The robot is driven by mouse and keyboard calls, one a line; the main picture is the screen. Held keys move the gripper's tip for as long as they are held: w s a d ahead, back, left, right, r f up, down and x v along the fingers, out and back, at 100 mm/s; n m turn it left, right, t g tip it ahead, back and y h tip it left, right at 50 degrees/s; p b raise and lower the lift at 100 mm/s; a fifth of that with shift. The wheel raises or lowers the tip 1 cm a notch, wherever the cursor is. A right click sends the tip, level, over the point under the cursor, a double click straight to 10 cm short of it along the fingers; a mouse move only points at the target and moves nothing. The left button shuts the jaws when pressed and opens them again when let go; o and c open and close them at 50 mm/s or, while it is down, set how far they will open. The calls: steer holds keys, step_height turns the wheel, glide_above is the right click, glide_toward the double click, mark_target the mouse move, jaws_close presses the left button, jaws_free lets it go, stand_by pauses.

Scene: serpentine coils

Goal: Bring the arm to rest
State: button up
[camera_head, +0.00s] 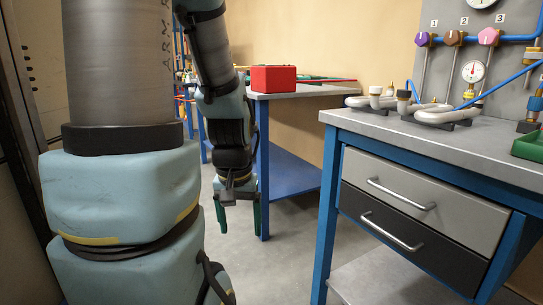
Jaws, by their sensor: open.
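My gripper (239,217) hangs at the end of my arm, pointing down at the floor. Its two green fingers are apart and nothing shows between them. It is left of the blue-framed workbench with drawers and in front of the farther table's left leg. My arm's large grey and pale blue links fill the left of the view. The upper part of the wrist partly hides the farther table.
A workbench (350,121) with two drawers stands at right, bearing serpentine coils (440,113). A gauge panel (450,55) with colored knobs rises behind. A red box (273,78) sits on the farther table (305,91). Floor between them is clear.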

step_height(320, 180, up, 24)
steer(key=p, duration=2.2)
steer(key=shift+f, duration=0.15)
steer(key=shift+c, duration=0.3)
